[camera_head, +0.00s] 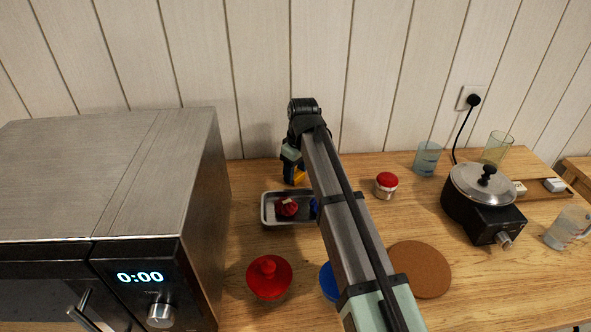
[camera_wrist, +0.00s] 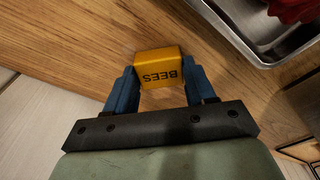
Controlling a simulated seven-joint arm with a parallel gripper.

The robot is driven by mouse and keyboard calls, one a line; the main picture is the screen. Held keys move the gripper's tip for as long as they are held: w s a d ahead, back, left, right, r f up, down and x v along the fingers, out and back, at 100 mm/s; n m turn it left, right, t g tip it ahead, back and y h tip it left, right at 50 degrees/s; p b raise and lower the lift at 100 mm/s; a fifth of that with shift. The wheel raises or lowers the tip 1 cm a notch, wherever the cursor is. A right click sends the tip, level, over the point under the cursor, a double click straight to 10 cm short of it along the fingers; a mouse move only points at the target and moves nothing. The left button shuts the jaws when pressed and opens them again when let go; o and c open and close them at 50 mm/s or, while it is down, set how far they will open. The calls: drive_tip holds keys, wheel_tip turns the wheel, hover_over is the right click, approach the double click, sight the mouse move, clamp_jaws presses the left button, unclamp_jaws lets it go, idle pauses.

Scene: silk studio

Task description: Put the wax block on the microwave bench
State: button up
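In the head view a bit of the yellow block (camera_head: 299,176) shows at my gripper (camera_head: 294,172), behind the metal tray; my arm hides part of the area. I cannot tell whether the block touches the wood. The microwave (camera_head: 200,220) stands at the left on the wooden bench (camera_head: 345,172), its display reading 0:00.
The metal tray (camera_head: 268,219) holds red and blue items. Bare wood lies between microwave and tray.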

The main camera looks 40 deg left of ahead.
sight(299, 176)
drive_tip(key=o, duration=0.4)
drive_tip(key=r, duration=0.4)
drive_tip(key=d+r, duration=0.1)
drive_tip(key=r, duration=0.7)
drive_tip(key=shift+d+r, duration=0.1)
drive_tip(key=shift+d, duration=0.1)
